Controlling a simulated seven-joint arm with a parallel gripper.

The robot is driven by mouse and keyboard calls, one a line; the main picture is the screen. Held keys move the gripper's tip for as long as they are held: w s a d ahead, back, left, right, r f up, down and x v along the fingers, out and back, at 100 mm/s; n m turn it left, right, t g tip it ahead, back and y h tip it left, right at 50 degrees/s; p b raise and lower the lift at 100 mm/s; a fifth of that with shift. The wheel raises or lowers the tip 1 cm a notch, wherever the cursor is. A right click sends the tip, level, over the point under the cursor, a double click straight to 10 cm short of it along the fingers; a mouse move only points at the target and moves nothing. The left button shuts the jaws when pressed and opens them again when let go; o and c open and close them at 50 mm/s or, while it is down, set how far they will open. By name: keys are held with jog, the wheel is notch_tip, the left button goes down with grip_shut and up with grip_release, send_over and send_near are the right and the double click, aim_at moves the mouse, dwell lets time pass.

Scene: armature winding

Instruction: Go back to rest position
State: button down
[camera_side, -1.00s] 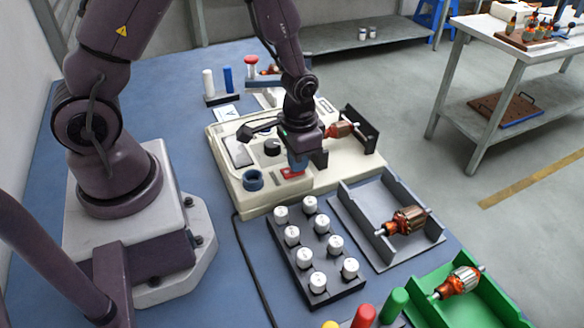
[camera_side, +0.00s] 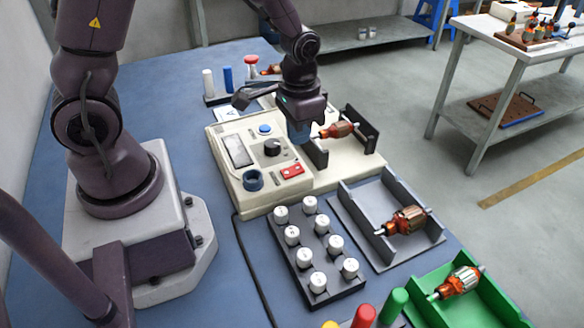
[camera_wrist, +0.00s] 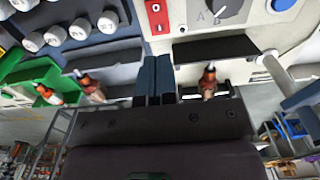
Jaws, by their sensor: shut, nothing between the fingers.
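My gripper (camera_side: 301,136) is above the cream winding machine (camera_side: 226,152), just left of the armature held there. In the wrist view its two dark blue fingers (camera_wrist: 156,80) are pressed together with nothing between them. The copper armature (camera_side: 338,130) lies between the machine's dark upright plates and also shows in the wrist view (camera_wrist: 208,82). The machine's panel carries a red switch (camera_side: 292,171), a black knob (camera_side: 272,147) and a blue button (camera_side: 264,129). My gripper appears apart from all of these.
A black rack with several white spools (camera_side: 308,204) stands in front of the machine. A grey tray (camera_side: 362,236) and a green tray (camera_side: 420,292) each hold an armature. Coloured cylinders stand at the front edge. Blue table (camera_side: 180,95) is clear behind my base.

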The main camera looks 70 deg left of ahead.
jog(key=shift+s, duration=0.1)
jog(key=s+d+r+t, duration=0.1)
jog(key=s+r, duration=0.4)
jog(key=r, duration=0.5)
jog(key=s+d+r+t, duration=0.1)
jog(key=s+r+t, duration=0.3)
jog(key=r, duration=0.7)
jog(key=shift+s+t, duration=0.3)
jog(key=shift+s, duration=0.85)
jog(key=shift+d, duration=0.1)
jog(key=w+a+f+m+g, duration=0.1)
jog(key=w+f+m+g, duration=0.1)
jog(key=w+f+m, duration=0.3)
jog(key=w+a+f+m+g, duration=0.1)
jog(key=w+f+m, duration=0.4)
jog(key=m, duration=0.8)
notch_tip(320, 180, down, 4)
jog(key=shift+r+g, duration=0.15)
jog(key=shift+g, duration=0.45)
